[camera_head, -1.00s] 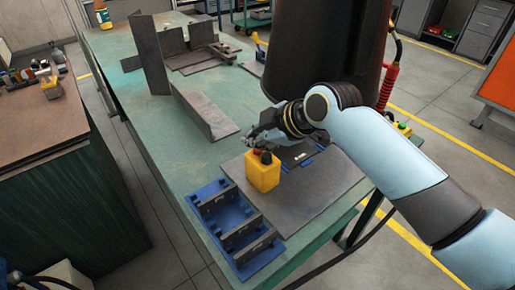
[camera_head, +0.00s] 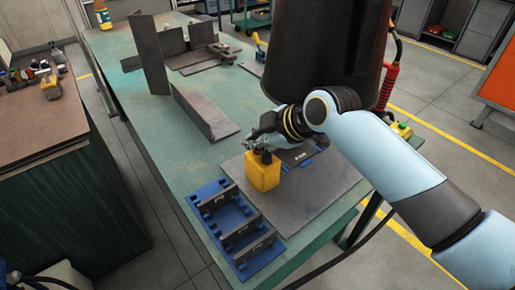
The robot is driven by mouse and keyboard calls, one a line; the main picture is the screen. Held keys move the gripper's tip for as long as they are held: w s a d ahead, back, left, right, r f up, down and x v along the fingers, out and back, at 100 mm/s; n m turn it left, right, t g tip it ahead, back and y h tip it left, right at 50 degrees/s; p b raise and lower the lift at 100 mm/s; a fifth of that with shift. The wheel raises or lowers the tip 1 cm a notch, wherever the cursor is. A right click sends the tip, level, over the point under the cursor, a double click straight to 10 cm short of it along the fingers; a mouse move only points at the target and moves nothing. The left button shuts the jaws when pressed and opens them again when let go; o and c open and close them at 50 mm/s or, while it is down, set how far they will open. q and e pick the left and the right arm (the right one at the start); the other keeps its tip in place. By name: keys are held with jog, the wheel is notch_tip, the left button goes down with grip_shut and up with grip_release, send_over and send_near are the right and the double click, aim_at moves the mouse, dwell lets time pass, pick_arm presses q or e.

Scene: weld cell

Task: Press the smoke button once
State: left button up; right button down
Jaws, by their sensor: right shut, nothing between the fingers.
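A yellow button box (camera_head: 262,174) stands on a dark flat plate (camera_head: 313,190) on the green table. Its top is partly hidden by my right gripper (camera_head: 255,149), which is shut and empty, with its fingertips right at the top of the box. A dark button shows on top; whether the fingers touch or press it I cannot tell. My left gripper is not in view.
A blue fixture (camera_head: 235,224) with dark upright plates sits left of the box. Angled steel pieces (camera_head: 205,112) lie farther back on the table (camera_head: 130,75). A large dark cylinder (camera_head: 325,50) hangs behind my right arm. A wooden-topped cabinet (camera_head: 45,120) stands at left.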

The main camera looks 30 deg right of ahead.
jog(key=shift+f+b, duration=0.3)
jog(key=shift+f, duration=0.35)
dwell(0.7)
jog(key=shift+s, duration=0.1)
jog(key=shift+r+p, duration=1)
notch_tip(320, 180, up, 5)
jog(key=p, duration=0.5)
jog(key=shift+r, duration=0.1)
